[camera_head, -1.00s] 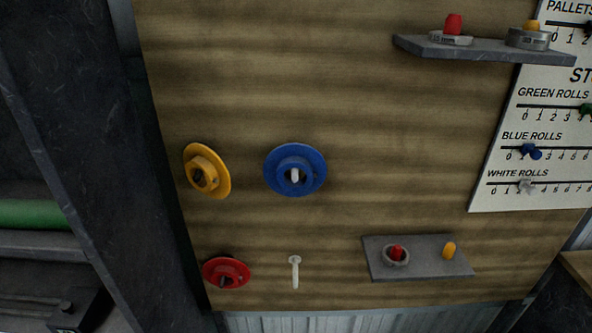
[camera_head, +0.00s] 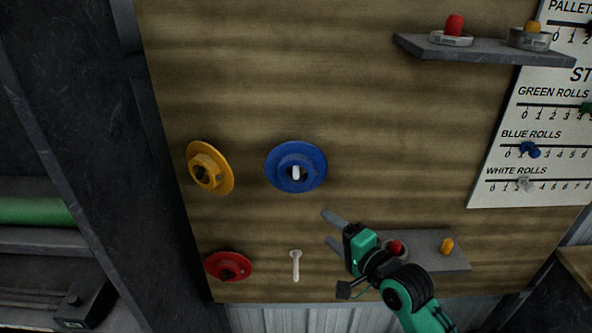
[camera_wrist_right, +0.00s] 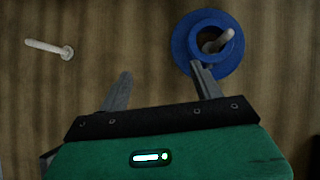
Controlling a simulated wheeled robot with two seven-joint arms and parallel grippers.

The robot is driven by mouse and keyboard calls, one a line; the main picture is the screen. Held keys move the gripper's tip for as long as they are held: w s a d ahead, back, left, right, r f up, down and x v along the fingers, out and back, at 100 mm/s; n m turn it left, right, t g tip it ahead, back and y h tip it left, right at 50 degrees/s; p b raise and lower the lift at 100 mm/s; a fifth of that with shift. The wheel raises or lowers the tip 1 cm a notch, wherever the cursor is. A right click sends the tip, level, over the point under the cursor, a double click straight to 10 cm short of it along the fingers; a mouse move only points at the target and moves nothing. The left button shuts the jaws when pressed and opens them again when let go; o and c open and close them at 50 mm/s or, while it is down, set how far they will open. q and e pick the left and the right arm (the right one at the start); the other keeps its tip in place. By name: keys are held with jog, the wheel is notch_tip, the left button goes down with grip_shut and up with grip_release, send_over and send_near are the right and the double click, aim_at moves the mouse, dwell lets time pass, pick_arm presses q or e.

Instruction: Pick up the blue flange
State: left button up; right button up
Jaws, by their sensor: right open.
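The blue flange (camera_head: 296,167) hangs on a white peg on the wooden board, in the upper middle of the head view. It also shows in the right wrist view (camera_wrist_right: 224,42), with the peg end inside its hub. My right gripper (camera_head: 328,228) is open and empty, below and to the right of the flange in the head view. In the right wrist view one finger (camera_wrist_right: 160,85) overlaps the flange's lower rim in the picture; I cannot tell whether it touches. My left gripper is not in view.
A yellow flange (camera_head: 210,168) hangs to the left, and a red flange (camera_head: 228,267) below it. An empty white peg (camera_head: 296,265) sticks out under the blue flange. A small grey shelf (camera_head: 455,258) lies behind my right arm, and another shelf (camera_head: 485,50) is higher up.

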aim_at(299, 190)
jog(key=shift+m+t+y, duration=0.3)
jog(key=shift+m+y, duration=0.3)
jog(key=w+a+r, duration=0.1)
jog(key=w, duration=0.1)
jog(key=w+a+r+p, duration=0.1)
jog(key=w+a, duration=0.1)
jog(key=w, duration=0.1)
jog(key=w+a+r+p, duration=0.1)
jog(key=w+a, duration=0.1)
jog(key=shift+w+a+r, duration=0.1)
jog(key=shift+w, duration=0.25)
jog(key=shift+p+x, duration=0.95)
jog(key=shift+x, duration=2.1)
jog(key=shift+c, duration=0.5)
grip_shut()
